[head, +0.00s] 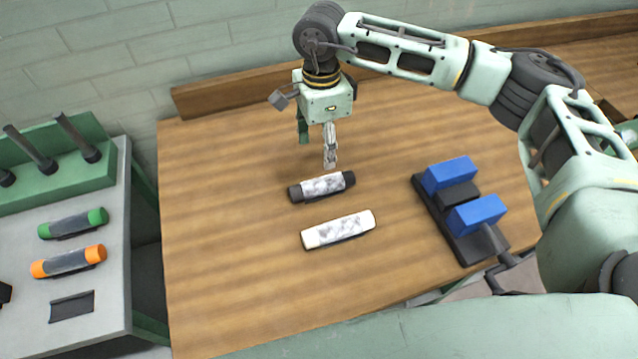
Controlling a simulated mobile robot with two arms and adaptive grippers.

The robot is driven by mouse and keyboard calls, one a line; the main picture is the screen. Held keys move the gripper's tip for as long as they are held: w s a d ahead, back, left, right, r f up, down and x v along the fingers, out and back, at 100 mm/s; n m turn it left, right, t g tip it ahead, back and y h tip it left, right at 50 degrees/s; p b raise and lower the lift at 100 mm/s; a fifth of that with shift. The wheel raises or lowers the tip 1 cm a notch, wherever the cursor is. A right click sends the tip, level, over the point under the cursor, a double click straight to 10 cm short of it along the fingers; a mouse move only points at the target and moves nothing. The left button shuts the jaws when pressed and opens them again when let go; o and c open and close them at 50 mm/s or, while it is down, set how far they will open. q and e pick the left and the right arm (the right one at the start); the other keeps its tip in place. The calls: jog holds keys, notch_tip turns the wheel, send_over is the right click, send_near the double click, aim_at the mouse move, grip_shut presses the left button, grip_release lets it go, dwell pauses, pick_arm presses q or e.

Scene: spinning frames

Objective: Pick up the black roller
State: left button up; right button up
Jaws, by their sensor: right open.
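The black roller (322,187) lies on the wooden table, with black ends and a grey-white wrapped middle. A white roller (338,230) with a similar wrapped middle lies just in front of it. My right gripper (318,150) hangs above and slightly behind the black roller, pointing down. It is open and empty, with its fingers apart from the roller. My left gripper does not show.
A black vise-like fixture with blue blocks (476,212) stands to the right on the table (230,270). At left, a grey-topped stand (110,310) holds a green roller (73,223) and an orange roller (68,261). A wooden ledge (225,92) runs along the back.

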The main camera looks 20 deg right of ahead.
jog(key=b, duration=0.3)
send_over(322, 180)
jog(key=f, duration=0.4)
jog(key=shift+w+f, duration=0.15)
jog(key=shift+w, duration=0.1)
jog(key=shift+f, duration=0.2)
notch_tip(322, 180, down, 2)
jog(key=shift+s+f+p, duration=0.1)
jog(key=shift+f+p, duration=0.05)
jog(key=shift+p, duration=0.35)
jog(key=f+p, duration=0.1)
jog(key=f, duration=0.1)
jog(key=f+p, duration=0.1)
jog(key=f, duration=0.1)
jog(key=shift+s+f, duration=0.2)
jog(key=shift+f, duration=0.3)
jog(key=shift+c, duration=0.7)
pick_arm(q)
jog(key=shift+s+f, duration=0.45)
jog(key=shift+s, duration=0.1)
pick_arm(e)
jog(key=c, duration=1.2)
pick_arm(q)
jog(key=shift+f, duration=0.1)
pick_arm(e)
jog(key=shift+r, duration=0.1)
